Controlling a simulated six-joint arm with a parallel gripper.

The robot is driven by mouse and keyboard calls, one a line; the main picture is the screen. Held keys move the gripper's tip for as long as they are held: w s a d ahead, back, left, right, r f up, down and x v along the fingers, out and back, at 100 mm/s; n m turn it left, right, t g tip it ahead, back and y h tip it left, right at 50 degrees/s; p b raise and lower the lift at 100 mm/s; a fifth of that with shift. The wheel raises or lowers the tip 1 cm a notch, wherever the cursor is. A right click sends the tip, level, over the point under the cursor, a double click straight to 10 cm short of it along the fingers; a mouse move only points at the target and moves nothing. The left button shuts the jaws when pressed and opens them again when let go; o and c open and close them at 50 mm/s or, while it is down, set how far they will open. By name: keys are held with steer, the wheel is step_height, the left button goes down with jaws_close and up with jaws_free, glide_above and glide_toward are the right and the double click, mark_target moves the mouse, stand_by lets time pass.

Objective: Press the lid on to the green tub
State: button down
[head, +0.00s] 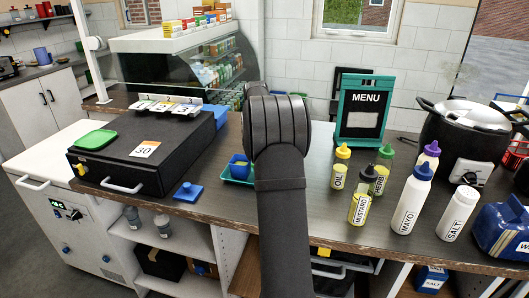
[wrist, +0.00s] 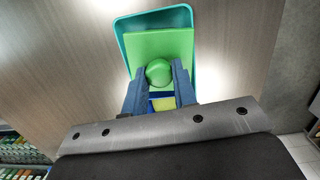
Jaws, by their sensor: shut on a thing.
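In the wrist view my gripper (wrist: 159,74) has its two blue fingers shut on the round knob of a square green lid (wrist: 160,45). The lid is over the teal tray (wrist: 122,40), which also shows in the head view (head: 229,180). I cannot make out the green tub; the lid covers what is below it, so I cannot tell whether it touches or sits on a rim. A blue tub (head: 237,171) with something yellow in it stands in the tray. In the head view my arm hides the gripper and lid.
A blue lid (head: 188,191) with a knob lies left of the tray. A black cash box (head: 150,155) with a flat green dish (head: 95,139) stands farther left. Several bottles, including mustard (head: 360,208), and a menu stand (head: 363,110) are on the right.

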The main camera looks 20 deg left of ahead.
steer(key=shift+f, duration=0.65)
steer(key=c, duration=1.1)
jaws_free()
steer(key=shift+a+r, duration=0.2)
steer(key=shift+r, duration=1.55)
steer(key=shift+a+r, duration=0.2)
steer(key=shift+r, duration=1.55)
steer(key=shift+f, duration=0.15)
steer(key=shift+d+f, duration=0.2)
steer(key=shift+f, duration=1.45)
steer(key=shift+d+f, duration=0.2)
steer(key=shift+f, duration=1.4)
steer(key=shift+r, duration=0.1)
